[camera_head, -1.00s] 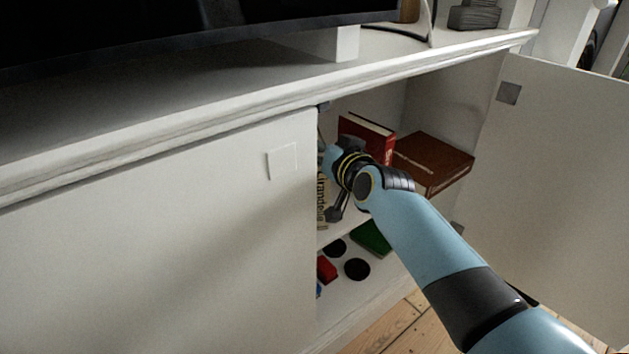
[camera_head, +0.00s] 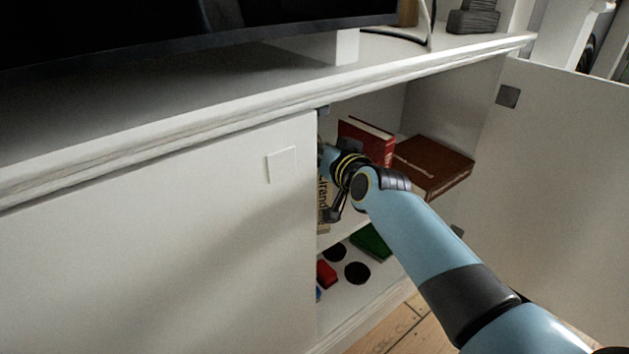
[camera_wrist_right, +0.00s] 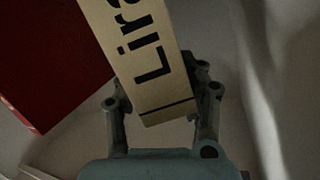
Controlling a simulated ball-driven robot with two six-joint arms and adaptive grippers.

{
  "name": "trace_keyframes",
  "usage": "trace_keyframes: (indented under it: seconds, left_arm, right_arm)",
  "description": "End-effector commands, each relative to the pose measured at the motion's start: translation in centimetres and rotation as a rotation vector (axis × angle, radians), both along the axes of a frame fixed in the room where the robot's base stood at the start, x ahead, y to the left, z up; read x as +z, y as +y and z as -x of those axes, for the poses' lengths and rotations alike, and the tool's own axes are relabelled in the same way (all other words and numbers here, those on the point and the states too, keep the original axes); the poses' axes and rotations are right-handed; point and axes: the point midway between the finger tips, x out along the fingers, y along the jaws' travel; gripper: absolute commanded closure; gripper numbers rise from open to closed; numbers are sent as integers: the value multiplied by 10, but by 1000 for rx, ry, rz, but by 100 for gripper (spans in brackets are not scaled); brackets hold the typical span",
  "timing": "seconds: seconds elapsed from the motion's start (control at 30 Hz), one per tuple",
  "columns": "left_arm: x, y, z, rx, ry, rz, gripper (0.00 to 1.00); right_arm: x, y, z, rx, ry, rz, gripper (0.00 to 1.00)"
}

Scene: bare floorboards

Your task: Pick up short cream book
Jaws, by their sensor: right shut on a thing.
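The short cream book (camera_wrist_right: 140,60) has large dark letters on its spine and stands tilted in the right wrist view. It also shows in the head view (camera_head: 323,205), at the left edge of the cabinet opening, partly hidden by the closed door and my arm. My right gripper (camera_wrist_right: 160,105) is shut on the book's end, one finger on each side of it. In the head view the right gripper (camera_head: 335,205) is inside the upper compartment, mostly behind my wrist. My left gripper is not in view.
A red book (camera_head: 368,140) stands behind the wrist, and a brown book (camera_head: 430,165) lies right of it. Below are a green book (camera_head: 370,242), a red item (camera_head: 327,273) and dark round holes. The closed door (camera_head: 160,230) bounds the left; the open door (camera_head: 560,200) the right.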

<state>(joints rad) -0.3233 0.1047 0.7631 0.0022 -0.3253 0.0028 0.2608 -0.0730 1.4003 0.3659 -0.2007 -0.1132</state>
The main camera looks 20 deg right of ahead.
Motion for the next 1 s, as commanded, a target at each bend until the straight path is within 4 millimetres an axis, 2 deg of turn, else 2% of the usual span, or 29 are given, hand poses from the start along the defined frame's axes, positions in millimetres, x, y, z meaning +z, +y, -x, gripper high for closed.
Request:
trace_keyframes:
  seconds: [0.33,0.5,0.87,1.0]
  left_arm:
    - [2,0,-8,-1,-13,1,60]
    - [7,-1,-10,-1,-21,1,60]
    - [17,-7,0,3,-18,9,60]
    - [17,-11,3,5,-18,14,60]
  right_arm:
    - [3,0,0,0,-2,-1,100]
    - [14,0,-1,0,-4,0,100]
    - [41,0,-1,0,-6,-2,100]
    - [37,-1,10,0,-3,-1,100]
